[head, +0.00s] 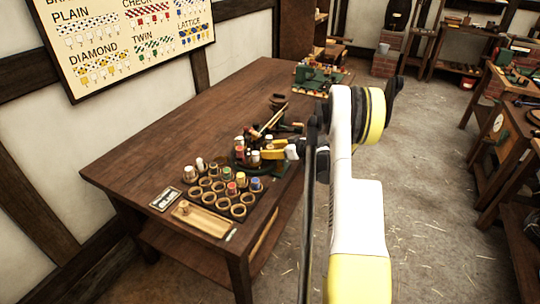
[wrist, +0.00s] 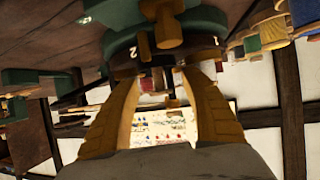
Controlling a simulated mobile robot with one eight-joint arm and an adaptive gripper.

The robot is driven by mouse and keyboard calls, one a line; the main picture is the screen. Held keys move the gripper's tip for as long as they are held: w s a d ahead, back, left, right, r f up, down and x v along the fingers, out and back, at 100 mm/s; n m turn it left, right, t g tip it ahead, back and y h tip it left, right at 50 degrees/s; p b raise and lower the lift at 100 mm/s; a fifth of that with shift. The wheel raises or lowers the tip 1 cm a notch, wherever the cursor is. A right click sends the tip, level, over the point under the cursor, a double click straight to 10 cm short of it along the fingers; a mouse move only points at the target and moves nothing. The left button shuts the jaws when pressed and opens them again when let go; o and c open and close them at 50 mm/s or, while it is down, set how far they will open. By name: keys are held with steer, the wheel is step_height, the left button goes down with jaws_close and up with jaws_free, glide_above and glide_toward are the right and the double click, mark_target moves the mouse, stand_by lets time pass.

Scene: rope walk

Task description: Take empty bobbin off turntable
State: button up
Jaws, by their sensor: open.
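The dark green turntable (head: 243,163) stands on the wooden table with several bobbins around it, partly hidden by my gripper. In the wrist view the turntable (wrist: 190,47) fills the top, with the numbers 1 and 2 on its dark rim. A bare wooden bobbin (wrist: 168,30) shows on it between those numbers; I cannot tell surely that it is the empty one. My gripper (head: 272,154) is at the turntable's near right side. Its yellow fingers (wrist: 165,80) are open, their tips close to the rim. Small wooden and reddish pieces show between them, unclear.
A dark rack (head: 228,198) with ring-shaped holders and several coloured bobbins lies in front of the turntable. A shallow wooden tray (head: 203,220) and a small label plate (head: 165,199) are at the near edge. Green equipment (head: 318,77) stands at the table's far end. The table's left side is clear.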

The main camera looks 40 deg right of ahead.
steer(key=shift+w+f, duration=0.1)
steer(key=shift+w, duration=0.1)
steer(key=shift+c, duration=0.6)
steer(key=c, duration=0.8)
